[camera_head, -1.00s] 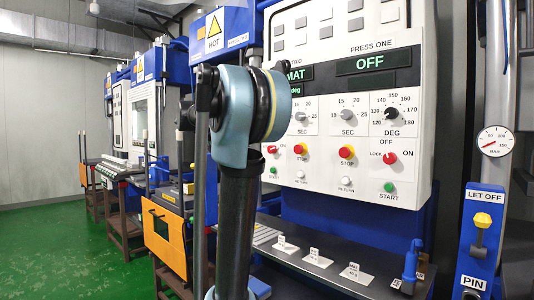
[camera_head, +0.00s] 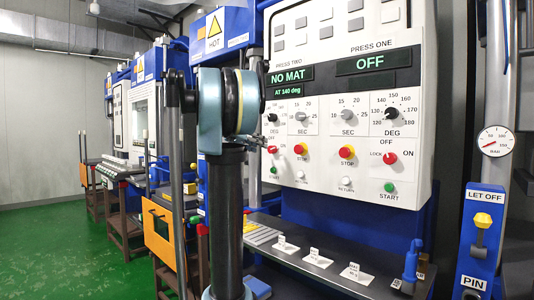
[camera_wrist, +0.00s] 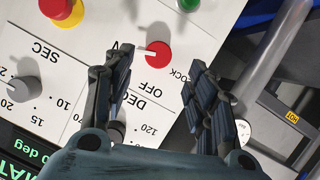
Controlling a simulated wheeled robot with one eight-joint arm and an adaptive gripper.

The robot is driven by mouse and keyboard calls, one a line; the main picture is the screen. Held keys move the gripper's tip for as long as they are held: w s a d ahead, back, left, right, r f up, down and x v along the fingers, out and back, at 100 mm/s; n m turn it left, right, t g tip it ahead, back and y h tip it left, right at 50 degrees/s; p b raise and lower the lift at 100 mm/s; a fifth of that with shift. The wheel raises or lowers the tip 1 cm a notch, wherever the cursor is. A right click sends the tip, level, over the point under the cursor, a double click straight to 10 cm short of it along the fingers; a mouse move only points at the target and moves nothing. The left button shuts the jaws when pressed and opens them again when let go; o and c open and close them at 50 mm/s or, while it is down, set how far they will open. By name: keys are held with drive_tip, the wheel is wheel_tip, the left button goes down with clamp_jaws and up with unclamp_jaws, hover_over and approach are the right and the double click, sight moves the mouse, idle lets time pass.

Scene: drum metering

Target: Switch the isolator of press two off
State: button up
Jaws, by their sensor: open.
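The isolator of press two is a red knob with a white pointer; in the wrist view the knob (camera_wrist: 160,56) lies between and just beyond my fingertips. Its pointer is turned to the left, away from the LOCK label on the right; OFF is printed below it. My gripper (camera_wrist: 157,66) is open, a finger on each side, and nothing is held. Contact with the knob cannot be told. The press two display (camera_head: 290,80) reads NO MAT, AT 140 deg.
Close by in the wrist view are a red-and-yellow stop button (camera_wrist: 62,10), a green start button (camera_wrist: 183,14) and a grey SEC dial (camera_wrist: 22,88). In the head view, press one's isolator (camera_head: 390,158) is further right. A shelf with small cards (camera_head: 314,256) runs below.

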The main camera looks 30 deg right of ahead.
sight(270, 150)
drive_tip(key=x, duration=0.7)
drive_tip(key=shift+d, duration=0.1)
drive_tip(key=c, duration=1)
